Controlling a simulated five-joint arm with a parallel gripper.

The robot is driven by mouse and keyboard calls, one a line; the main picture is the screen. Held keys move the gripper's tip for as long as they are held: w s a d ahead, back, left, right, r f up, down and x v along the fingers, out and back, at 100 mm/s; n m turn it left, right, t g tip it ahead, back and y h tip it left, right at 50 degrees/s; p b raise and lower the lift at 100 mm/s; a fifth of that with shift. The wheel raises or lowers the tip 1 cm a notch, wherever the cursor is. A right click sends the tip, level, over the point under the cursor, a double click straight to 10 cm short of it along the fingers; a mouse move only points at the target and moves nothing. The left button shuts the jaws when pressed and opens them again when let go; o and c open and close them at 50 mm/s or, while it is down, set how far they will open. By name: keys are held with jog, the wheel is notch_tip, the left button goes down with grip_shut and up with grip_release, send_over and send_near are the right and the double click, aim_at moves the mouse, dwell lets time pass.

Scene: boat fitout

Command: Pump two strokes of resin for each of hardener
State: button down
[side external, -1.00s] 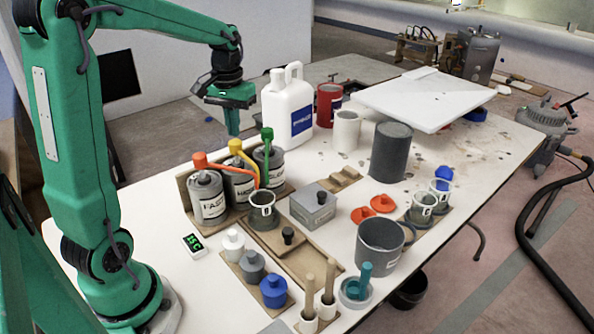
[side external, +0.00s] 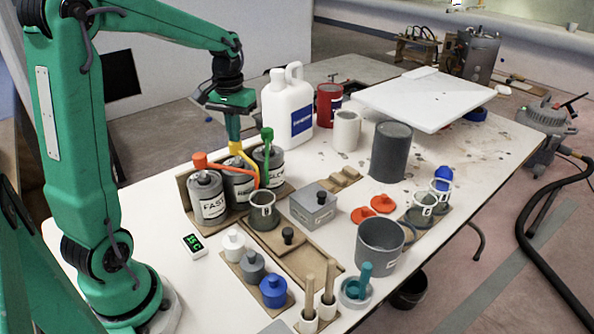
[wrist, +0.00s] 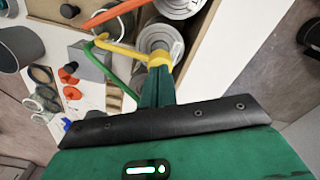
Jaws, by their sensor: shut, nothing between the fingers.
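Three labelled cans with pump heads stand in a wooden rack. The left can (side external: 208,198) reads FAST and has an orange pump (side external: 200,161). The middle can (side external: 238,190) has a yellow pump (side external: 242,157). The right can has a green pump (side external: 267,137). My gripper (side external: 233,138) is shut and points down at the top of the yellow pump. In the wrist view the yellow pump head (wrist: 158,58) is right at my fingertips; they look to be touching it. A clear cup (side external: 262,213) stands in front of the cans, under the spouts.
A white jug (side external: 287,112) stands just behind the green pump. A small grey box (side external: 313,206) is right of the cup. A display (side external: 193,244) reading 15 C, lidded pots (side external: 252,265) and a grey bucket (side external: 380,247) stand nearer the front.

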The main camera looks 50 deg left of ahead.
jog(key=shift+f, duration=1.4)
jog(key=shift+r, duration=2.1)
jog(key=shift+f, duration=2.1)
jog(key=shift+r, duration=2.1)
